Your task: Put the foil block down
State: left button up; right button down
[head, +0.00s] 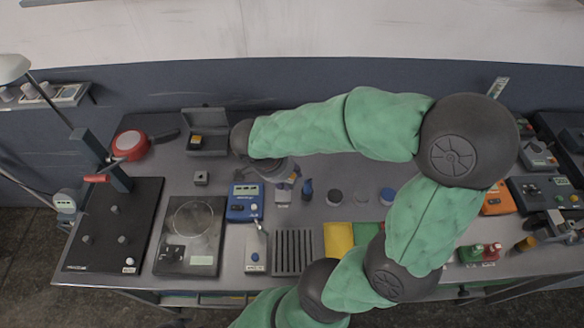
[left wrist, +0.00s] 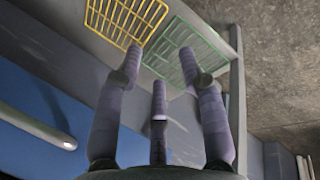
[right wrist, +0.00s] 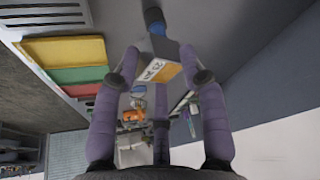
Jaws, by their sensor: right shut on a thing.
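The foil block (right wrist: 160,72) is a small grey block with an orange and white printed label. It sits between the fingers of my right gripper (right wrist: 158,82) in the right wrist view, and the gripper is shut on it. In the head view the right gripper (head: 290,178) is low over the middle of the bench, beside the blue device, partly covered by my wrist. I cannot tell whether the block touches the bench. My left gripper (left wrist: 158,62) is open and empty in the left wrist view; it is outside the head view.
A small dark and blue bottle (head: 307,189) stands close to the right of the gripper. The blue device (head: 245,203) is close on the left. A slotted grey rack (head: 294,252) and a yellow tray (head: 338,239) lie nearer the front edge. Several round pieces stand farther right.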

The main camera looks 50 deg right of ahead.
jog(key=shift+s+d+f, duration=0.1)
jog(key=shift+d+f, duration=0.05)
jog(key=shift+d, duration=0.1)
jog(key=w+d+f, duration=0.2)
jog(key=d+f, duration=0.1)
jog(key=w+d+f+b, duration=0.1)
jog(key=w+d+f, duration=0.5)
jog(key=d, duration=0.1)
jog(key=shift+d+b, duration=0.1)
jog(key=shift+b, duration=0.2)
jog(key=shift+d+f, duration=0.15)
jog(key=shift+f, duration=0.15)
jog(key=shift+w+f+b, duration=0.15)
jog(key=shift+f+b, duration=0.15)
jog(key=shift+f, duration=1.3)
jog(key=shift+f, duration=0.15)
jog(key=c, duration=0.7)
grip_release()
